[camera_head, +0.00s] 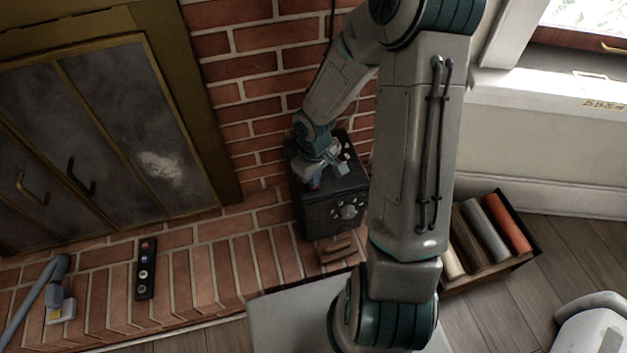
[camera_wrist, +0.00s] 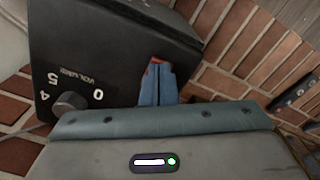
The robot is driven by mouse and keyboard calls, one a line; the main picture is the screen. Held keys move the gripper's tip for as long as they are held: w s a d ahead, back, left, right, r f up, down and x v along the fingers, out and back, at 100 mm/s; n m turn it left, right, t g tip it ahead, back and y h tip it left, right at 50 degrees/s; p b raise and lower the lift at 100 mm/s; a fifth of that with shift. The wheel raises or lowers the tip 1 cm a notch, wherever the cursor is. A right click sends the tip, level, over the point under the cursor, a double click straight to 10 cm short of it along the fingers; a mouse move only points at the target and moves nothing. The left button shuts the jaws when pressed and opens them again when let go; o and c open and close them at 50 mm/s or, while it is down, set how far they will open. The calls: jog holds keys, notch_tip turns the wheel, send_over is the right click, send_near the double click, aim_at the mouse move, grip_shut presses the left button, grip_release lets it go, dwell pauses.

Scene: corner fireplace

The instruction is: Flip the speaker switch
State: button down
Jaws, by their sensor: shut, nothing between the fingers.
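The speaker (camera_head: 328,212) is a black box standing on the brick hearth, against the brick wall. In the wrist view its dark panel (camera_wrist: 95,40) fills the upper left, with a round knob (camera_wrist: 69,103) beside the word VOLUME and printed numbers. My gripper (camera_head: 313,184) is over the top of the speaker, at its left side. In the wrist view its blue fingers (camera_wrist: 157,82) are together and reach to the panel's edge. A small red part (camera_wrist: 157,61) shows at the fingertips; I cannot tell whether they touch it. The switch itself is not clearly visible.
A black strip with round buttons (camera_head: 146,268) and a grey tool with a pale head (camera_head: 60,305) lie on the hearth. A small wooden block (camera_head: 337,249) is in front of the speaker. A crate of rolls (camera_head: 530,258) stands on the floor to the right.

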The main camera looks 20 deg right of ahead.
notch_tip(320, 180, up, 7)
jog(key=p, duration=0.6)
jog(key=shift+p, duration=0.35)
dwell(0.3)
jog(key=s+r+m+t+p, duration=0.1)
jog(key=s+r+p, duration=0.3)
jog(key=r, duration=1)
jog(key=s+r+m+t+p, duration=0.1)
jog(key=s+r+m+p, duration=0.2)
jog(key=r, duration=1.1)
jog(key=s+r+m+p, duration=0.2)
jog(key=s+r+p, duration=0.4)
jog(key=r+p, duration=0.5)
notch_tip(320, 180, up, 3)
jog(key=shift+s+r+t+p, duration=0.1)
jog(key=shift+s+t+p, duration=0.25)
jog(key=shift+t+p, duration=0.05)
jog(key=shift+d, duration=0.1)
